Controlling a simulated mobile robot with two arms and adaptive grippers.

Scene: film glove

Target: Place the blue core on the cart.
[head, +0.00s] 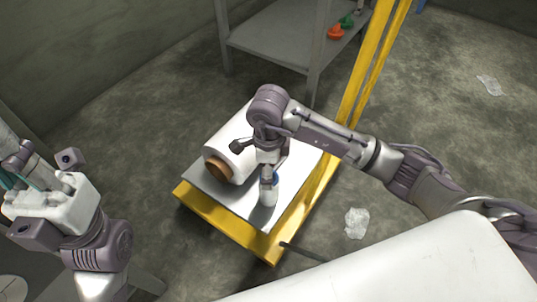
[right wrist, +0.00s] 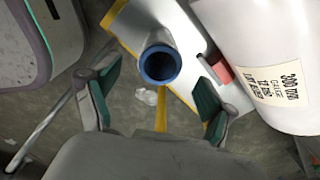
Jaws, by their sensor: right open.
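The blue core (right wrist: 160,64) stands upright on the cart, a white tube with a blue rim around its open top. In the head view its white lower body (head: 268,196) shows near the cart's front corner, its upper part mostly hidden by my right gripper. The cart (head: 236,192) is a low yellow platform with a grey top and yellow posts. My right gripper (head: 268,172) points down over the core. In the right wrist view its green-padded fingers (right wrist: 158,92) are wide apart, with the core between and beyond them. My left gripper (head: 22,172) is at the left edge, away from the cart.
A large white roll (head: 232,143) with a brown core lies on the cart beside the blue core; its labelled side (right wrist: 265,65) fills the right wrist view's right. A grey table (head: 272,42) stands behind, with orange and green items. Crumpled clear film (head: 357,222) lies on the floor.

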